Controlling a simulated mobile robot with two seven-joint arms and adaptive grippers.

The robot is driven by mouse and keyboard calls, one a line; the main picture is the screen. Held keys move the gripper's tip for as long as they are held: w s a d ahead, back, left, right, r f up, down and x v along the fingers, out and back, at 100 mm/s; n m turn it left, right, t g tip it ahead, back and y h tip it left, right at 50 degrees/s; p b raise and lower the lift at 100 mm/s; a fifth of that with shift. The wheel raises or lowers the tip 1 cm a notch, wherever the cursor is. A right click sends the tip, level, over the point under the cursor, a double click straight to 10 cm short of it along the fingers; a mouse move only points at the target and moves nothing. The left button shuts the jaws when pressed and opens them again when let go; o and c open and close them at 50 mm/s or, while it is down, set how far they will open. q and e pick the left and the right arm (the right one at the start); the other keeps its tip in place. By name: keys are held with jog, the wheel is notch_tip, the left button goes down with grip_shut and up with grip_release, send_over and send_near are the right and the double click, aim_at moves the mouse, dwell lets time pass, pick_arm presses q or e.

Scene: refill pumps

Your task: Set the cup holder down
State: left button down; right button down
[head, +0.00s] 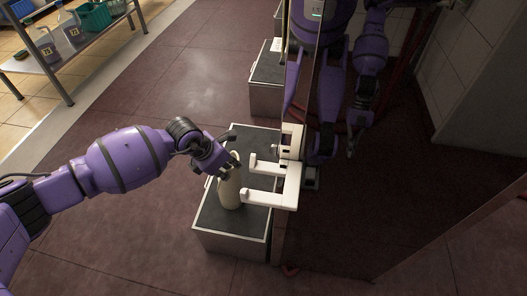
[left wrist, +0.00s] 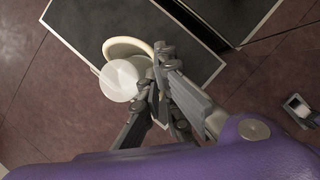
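The cup holder (head: 231,187) is a tall cream cylinder, upright over the dark-topped metal box (head: 261,240). I cannot tell whether its base touches the box. In the left wrist view, I look down on a cream loop of the cup holder (left wrist: 125,41) beside a round, whitish piece (left wrist: 119,81). My left gripper (head: 231,167) is at the upper part of the holder. In the left wrist view its fingertips (left wrist: 156,75) close together at the holder's side, where the fingers hide the contact. My right gripper is not clearly in view.
The purple shapes in the panel look like my reflection. Another metal box (head: 267,98) stands behind. A shelf (head: 70,55) holds jugs and green baskets.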

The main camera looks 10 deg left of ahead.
pick_arm(q)
jog(key=shift+f, duration=0.2)
jog(key=c, duration=2.4)
grip_release()
jog(key=shift+f, duration=0.1)
jog(key=o, duration=0.4)
